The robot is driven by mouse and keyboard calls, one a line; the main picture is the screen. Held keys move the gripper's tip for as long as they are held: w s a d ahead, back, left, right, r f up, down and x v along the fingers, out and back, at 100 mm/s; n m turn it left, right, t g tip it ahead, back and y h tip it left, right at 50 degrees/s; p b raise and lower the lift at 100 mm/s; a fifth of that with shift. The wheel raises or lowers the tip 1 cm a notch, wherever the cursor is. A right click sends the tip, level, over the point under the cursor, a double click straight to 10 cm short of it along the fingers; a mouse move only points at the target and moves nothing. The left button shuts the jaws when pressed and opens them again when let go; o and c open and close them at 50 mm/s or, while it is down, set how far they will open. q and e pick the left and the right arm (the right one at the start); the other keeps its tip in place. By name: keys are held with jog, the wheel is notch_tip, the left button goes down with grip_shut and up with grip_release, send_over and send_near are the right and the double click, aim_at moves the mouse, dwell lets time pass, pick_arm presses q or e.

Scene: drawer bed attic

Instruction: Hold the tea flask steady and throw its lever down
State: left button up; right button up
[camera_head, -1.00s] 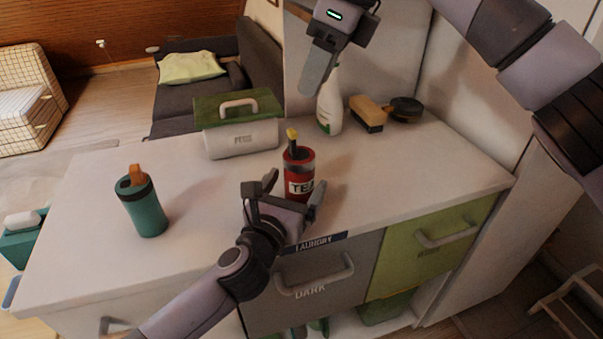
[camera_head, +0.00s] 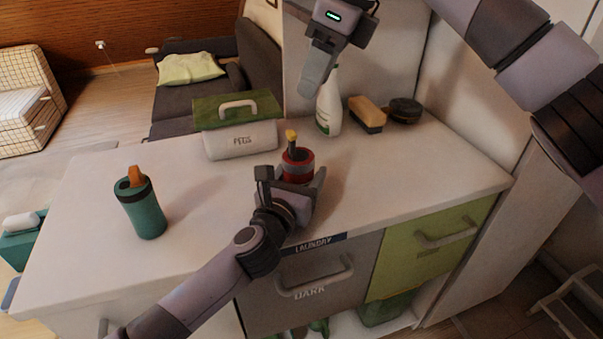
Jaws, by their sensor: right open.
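The tea flask (camera_head: 299,158) is a red cylinder with a dark top, on the front middle of the white counter. Its lever (camera_head: 291,138), dark with a yellow tip, stands up from the top. My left gripper (camera_head: 293,178) is open at the flask's near side, one finger on each side of it. It hides the flask's lower part and the TEA label; I cannot tell whether the fingers touch. My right gripper (camera_head: 315,82) is open and empty, raised above and behind the flask, in front of the white spray bottle.
A teal flask (camera_head: 143,211) with an orange lever stands at the left. A white case with a green lid (camera_head: 240,139), the spray bottle (camera_head: 329,112), a brush (camera_head: 367,114) and a dark round item (camera_head: 404,109) stand behind. The counter (camera_head: 420,180) is clear at right.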

jog(key=s+a+r+g+y, duration=0.1)
jog(key=s+a+r+y, duration=0.15)
jog(key=a+y, duration=0.35)
jog(key=s+a+r+g+y, duration=0.1)
jog(key=s+a+y, duration=0.2)
jog(key=a, duration=0.6)
notch_tip(320, 180, up, 12)
jog(key=s+m+t+y, duration=0.3)
jog(key=m+t+y, duration=0.1)
jog(key=m+y, duration=0.6)
jog(key=m+t+h, duration=1.3)
jog(key=m+t, duration=0.5)
jog(key=m, duration=0.9)
send_over(293, 136)
jog(key=s+a, duration=0.1)
jog(key=s, duration=0.1)
notch_tip(293, 136, down, 4)
jog(key=f, duration=0.1)
jog(key=s+d+f+m+g+h, duration=0.25)
jog(key=f+m+g, duration=0.2)
jog(key=f, duration=0.45)
jog(key=s+d+f+m+g+h, duration=0.25)
jog(key=f+m+g, duration=0.2)
jog(key=f, duration=0.45)
jog(key=shift+n+y, duration=0.3)
jog(key=shift+n, duration=0.1)
jog(key=x, duration=1.1)
jog(key=shift+w+a+f, duration=0.15)
jog(key=shift+a, duration=0.3)
